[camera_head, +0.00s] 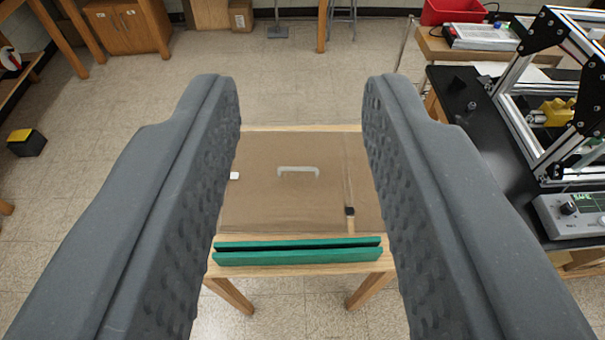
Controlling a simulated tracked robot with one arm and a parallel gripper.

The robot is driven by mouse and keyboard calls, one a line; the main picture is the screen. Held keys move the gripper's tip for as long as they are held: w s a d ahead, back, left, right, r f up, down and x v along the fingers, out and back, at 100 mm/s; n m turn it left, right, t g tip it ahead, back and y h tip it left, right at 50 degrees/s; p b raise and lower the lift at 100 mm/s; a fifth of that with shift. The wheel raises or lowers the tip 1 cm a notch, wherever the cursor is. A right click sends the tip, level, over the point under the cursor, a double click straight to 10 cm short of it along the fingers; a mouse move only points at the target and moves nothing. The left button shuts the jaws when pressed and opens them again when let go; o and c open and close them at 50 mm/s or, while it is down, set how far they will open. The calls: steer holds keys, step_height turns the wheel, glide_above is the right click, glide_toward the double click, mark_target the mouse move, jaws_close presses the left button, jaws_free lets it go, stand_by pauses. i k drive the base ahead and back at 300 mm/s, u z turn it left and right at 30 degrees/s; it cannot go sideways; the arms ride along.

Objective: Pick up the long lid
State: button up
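My gripper (301,95) is open, its two grey fingers wide apart with nothing between them. Beyond and below the fingers stands a small wooden table with a brown top (265,205). A long green piece (298,258) lies along the table's near edge, as two parallel green strips with a dark gap between. It is the only long, narrow lid-like thing I see; I cannot tell for sure that it is the lid. It appears between the fingers in the picture, apart from both. A white handle-shaped piece (298,170) is on the brown top.
A small white block (234,176) and a thin stick with a dark end (350,211) are also on the table. At right stands a black bench (480,150) with an extrusion frame (525,160) and a control box (575,215). Open floor lies left.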

mark_target(281, 182)
steer(key=z, duration=0.05)
steer(key=i, duration=0.95)
steer(key=u, duration=0.1)
